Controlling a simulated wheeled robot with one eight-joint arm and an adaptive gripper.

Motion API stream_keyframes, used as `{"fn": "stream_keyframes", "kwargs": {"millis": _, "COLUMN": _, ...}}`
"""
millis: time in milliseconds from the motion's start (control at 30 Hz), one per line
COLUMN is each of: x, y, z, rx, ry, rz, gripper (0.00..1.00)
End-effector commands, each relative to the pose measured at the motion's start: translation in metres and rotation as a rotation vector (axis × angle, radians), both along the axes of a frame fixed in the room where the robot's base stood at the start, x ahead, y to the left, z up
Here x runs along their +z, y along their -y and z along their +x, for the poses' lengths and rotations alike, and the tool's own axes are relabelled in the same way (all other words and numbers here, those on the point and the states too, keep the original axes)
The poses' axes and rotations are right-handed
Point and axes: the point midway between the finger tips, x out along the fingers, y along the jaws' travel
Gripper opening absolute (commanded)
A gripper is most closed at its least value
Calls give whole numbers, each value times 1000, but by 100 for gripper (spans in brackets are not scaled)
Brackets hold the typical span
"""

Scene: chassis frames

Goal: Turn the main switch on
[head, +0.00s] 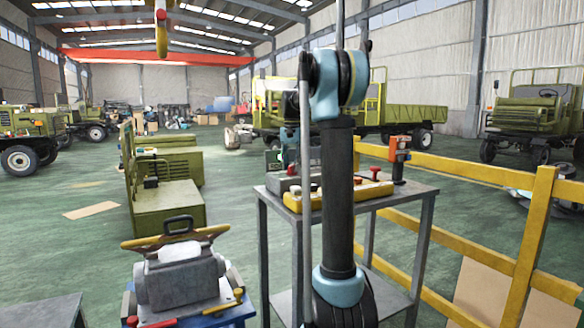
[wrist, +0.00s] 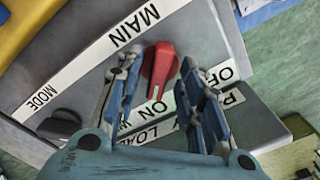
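The main switch is a red knob (wrist: 159,66) on a sloping grey panel, beside a white strip that reads MAIN (wrist: 130,28). An ON label (wrist: 155,112) sits just below the knob in the wrist view, and an OFF label (wrist: 228,74) to its right. My gripper (wrist: 157,68) is open, with one finger on each side of the knob. The fingers look apart from it, though contact is hard to judge. In the head view my arm hides most of the gripper and the grey control box (head: 280,184).
A black MODE knob (wrist: 58,126) is left of my gripper on the panel. A yellow control box (head: 345,195) and an orange tool (head: 400,147) are on the same metal table (head: 425,188). Yellow railing (head: 460,167) runs behind it. A grey case (head: 182,282) stands at the front left.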

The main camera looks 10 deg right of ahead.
Motion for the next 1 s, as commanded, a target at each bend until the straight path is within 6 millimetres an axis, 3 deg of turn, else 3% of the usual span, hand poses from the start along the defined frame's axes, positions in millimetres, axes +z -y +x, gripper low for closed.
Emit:
{"fn": "stream_keyframes", "kwargs": {"millis": 333, "x": 13, "y": 0, "z": 0, "rx": 0, "ry": -1, "rz": 0, "gripper": 35}}
{"fn": "stream_keyframes", "kwargs": {"millis": 800, "x": 94, "y": 0, "z": 2, "rx": 0, "ry": -1, "rz": 0, "gripper": 35}}
{"fn": "stream_keyframes", "kwargs": {"millis": 1000, "x": 114, "y": 0, "z": 2, "rx": 0, "ry": -1, "rz": 0, "gripper": 35}}
